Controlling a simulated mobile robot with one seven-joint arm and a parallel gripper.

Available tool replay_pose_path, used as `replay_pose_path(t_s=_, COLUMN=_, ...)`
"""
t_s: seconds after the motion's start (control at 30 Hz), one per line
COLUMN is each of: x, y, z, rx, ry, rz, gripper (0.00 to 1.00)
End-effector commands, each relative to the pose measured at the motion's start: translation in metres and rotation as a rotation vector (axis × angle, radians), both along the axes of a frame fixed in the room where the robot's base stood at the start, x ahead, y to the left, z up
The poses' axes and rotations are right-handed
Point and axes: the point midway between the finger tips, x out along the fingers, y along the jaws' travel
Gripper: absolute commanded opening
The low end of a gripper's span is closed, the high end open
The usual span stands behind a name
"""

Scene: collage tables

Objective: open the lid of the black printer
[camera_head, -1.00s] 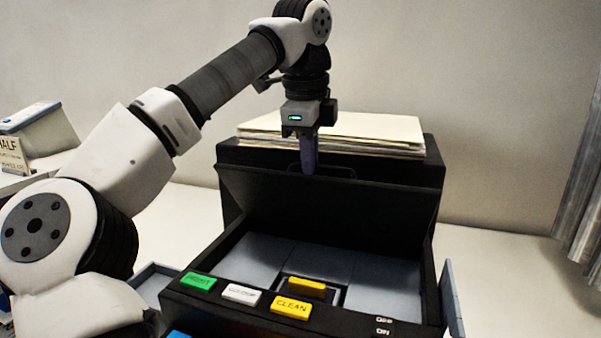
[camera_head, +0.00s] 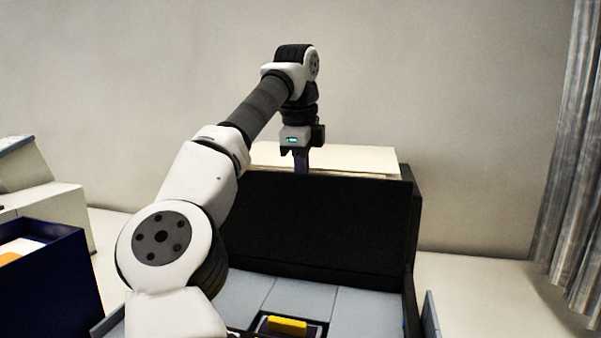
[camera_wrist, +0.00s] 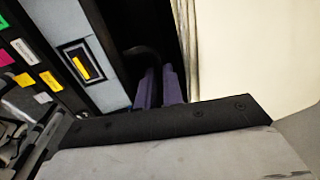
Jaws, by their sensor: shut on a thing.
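The black printer (camera_head: 411,293) stands on the table with its lid (camera_head: 315,228) raised to about upright. The grey inside (camera_head: 352,305) is exposed, with a yellow part (camera_head: 287,325) in a recess. My gripper (camera_head: 301,166) points down at the lid's top edge, its purple fingers partly hidden behind it. In the wrist view the purple fingers (camera_wrist: 160,80) are close together at a dark curved handle (camera_wrist: 142,53). They are shut on the lid handle, though the contact itself is dark and hard to see.
A grey curtain (camera_head: 572,180) hangs at the right. The table right of the printer is clear.

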Motion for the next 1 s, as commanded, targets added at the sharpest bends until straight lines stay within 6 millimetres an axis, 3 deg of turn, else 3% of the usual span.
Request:
replay_pose_path(t_s=0.03, x=0.001, y=0.0, z=-0.008, rx=0.005, ry=0.015, rz=-0.001, gripper=0.0)
replay_pose_path(t_s=0.33, x=0.001, y=0.001, z=-0.008, rx=0.006, ry=0.016, rz=0.0, gripper=0.0)
replay_pose_path(t_s=0.4, x=0.001, y=0.001, z=-0.008, rx=0.005, ry=0.015, rz=0.001, gripper=0.15)
replay_pose_path(t_s=0.53, x=0.001, y=0.001, z=-0.006, rx=0.004, ry=0.011, rz=0.001, gripper=0.31)
replay_pose_path(t_s=0.83, x=-0.001, y=0.002, z=-0.002, rx=0.003, ry=0.005, rz=0.001, gripper=0.31)
replay_pose_path(t_s=1.0, x=-0.013, y=0.007, z=0.0, rx=0.004, ry=0.004, rz=0.002, gripper=0.31)
